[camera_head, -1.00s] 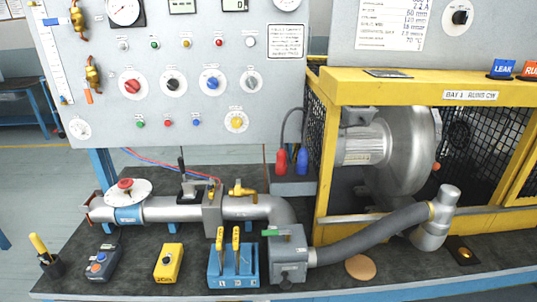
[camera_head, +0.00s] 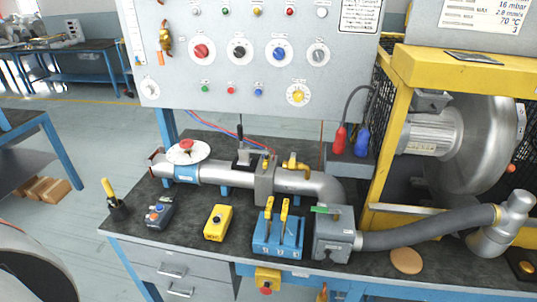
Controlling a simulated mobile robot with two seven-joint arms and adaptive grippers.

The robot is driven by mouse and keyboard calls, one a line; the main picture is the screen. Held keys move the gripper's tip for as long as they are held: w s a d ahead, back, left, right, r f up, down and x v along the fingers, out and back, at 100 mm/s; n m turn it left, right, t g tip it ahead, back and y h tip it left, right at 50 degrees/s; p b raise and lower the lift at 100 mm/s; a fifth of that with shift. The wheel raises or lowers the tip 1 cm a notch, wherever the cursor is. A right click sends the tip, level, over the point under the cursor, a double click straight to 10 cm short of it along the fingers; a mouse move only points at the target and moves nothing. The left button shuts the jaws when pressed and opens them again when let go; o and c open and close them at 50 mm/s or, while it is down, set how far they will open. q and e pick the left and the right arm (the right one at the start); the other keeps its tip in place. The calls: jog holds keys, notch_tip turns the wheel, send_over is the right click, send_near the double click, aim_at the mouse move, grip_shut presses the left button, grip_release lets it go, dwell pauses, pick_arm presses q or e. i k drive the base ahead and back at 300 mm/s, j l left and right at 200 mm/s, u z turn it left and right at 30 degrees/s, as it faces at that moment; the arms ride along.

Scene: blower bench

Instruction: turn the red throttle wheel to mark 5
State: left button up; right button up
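The red throttle wheel (camera_head: 187,145) is a small red hub on a round white dial plate (camera_head: 175,155). It sits on top of the grey pipe (camera_head: 217,172) near its left end, above a blue collar (camera_head: 186,174). The marks on the dial are too small to read. The panel also carries a red knob (camera_head: 201,51) on a white dial, apart from the pipe. Neither of my grippers shows in the head view.
A grey hose (camera_head: 430,228) and yellow blower frame (camera_head: 440,75) stand right. Bare benchtop lies at front left.

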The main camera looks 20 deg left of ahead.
aim_at(186, 143)
jog(key=u, duration=1.35)
